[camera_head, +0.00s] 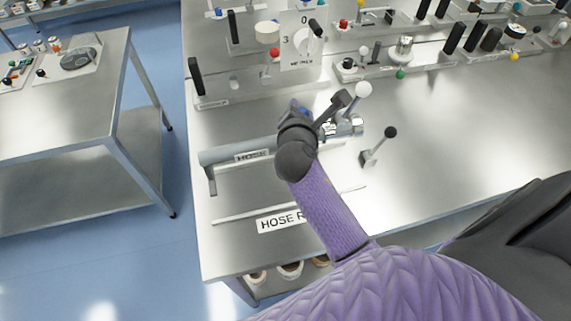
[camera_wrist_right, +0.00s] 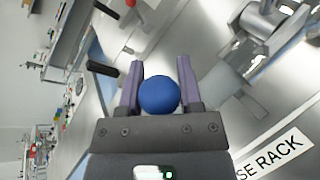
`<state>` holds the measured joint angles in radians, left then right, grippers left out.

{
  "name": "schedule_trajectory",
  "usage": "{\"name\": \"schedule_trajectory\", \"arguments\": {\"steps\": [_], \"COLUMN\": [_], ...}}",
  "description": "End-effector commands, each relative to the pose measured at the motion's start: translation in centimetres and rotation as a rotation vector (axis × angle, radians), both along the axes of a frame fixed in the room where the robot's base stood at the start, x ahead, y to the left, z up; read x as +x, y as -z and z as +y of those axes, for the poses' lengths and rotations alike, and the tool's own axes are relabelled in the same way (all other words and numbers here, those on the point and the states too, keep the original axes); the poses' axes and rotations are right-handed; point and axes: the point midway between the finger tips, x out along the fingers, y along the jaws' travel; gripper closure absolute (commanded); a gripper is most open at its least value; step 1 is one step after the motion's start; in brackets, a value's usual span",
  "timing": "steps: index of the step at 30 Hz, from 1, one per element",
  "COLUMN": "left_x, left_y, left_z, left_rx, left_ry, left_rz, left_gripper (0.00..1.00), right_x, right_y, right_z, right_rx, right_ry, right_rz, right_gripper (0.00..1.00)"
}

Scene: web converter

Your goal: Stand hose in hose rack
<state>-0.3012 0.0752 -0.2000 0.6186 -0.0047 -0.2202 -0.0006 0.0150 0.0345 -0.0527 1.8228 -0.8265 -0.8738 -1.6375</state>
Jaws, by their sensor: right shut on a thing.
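The hose (camera_head: 222,153) appears as a grey cylinder lying lengthwise at the bench's left front, with a small HOSE label and a shiny metal coupling (camera_head: 345,127) at its right end. The hose rack, labelled by a plate (camera_head: 274,222) partly hidden by my arm, is at the bench's front; its plate also shows in the right wrist view (camera_wrist_right: 272,155). My right gripper (camera_wrist_right: 158,88) is shut on a blue ball (camera_wrist_right: 159,97), above the bench beside the hose. In the head view my right wrist hides the middle of the hose. My left gripper is not in view.
A white-knobbed lever (camera_head: 363,90) and a black-knobbed lever (camera_head: 390,132) stand close right of my right gripper. Several labelled holders and tools line the bench's back. The right part of the bench (camera_head: 455,130) is clear. A separate steel table (camera_head: 60,115) stands left across a floor gap.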

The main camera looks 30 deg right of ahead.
Motion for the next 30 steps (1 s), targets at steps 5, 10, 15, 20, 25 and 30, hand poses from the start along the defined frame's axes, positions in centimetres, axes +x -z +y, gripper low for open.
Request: {"name": "schedule_trajectory", "arguments": {"steps": [5,10,15,20,25,30], "left_x": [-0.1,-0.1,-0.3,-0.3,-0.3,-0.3], "left_y": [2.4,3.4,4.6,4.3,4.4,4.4], "left_z": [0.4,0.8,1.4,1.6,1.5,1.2], "left_rx": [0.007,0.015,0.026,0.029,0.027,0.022], "left_ry": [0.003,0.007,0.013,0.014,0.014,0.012], "left_rz": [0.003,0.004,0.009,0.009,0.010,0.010], "left_gripper": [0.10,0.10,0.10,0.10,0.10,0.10], "right_x": [0.0,0.0,0.0,0.0,0.0,0.0], "right_y": [4.5,6.6,9.0,8.6,8.9,8.8], "right_z": [0.0,0.1,0.1,0.1,0.1,0.1], "right_rx": [0.002,0.001,0.002,0.002,0.002,0.002], "right_ry": [-0.002,-0.002,-0.003,-0.003,-0.002,-0.002], "right_rz": [0.000,0.001,-0.001,-0.003,-0.001,-0.001], "right_gripper": [1.00,1.00,1.00,1.00,0.44,0.19]}}
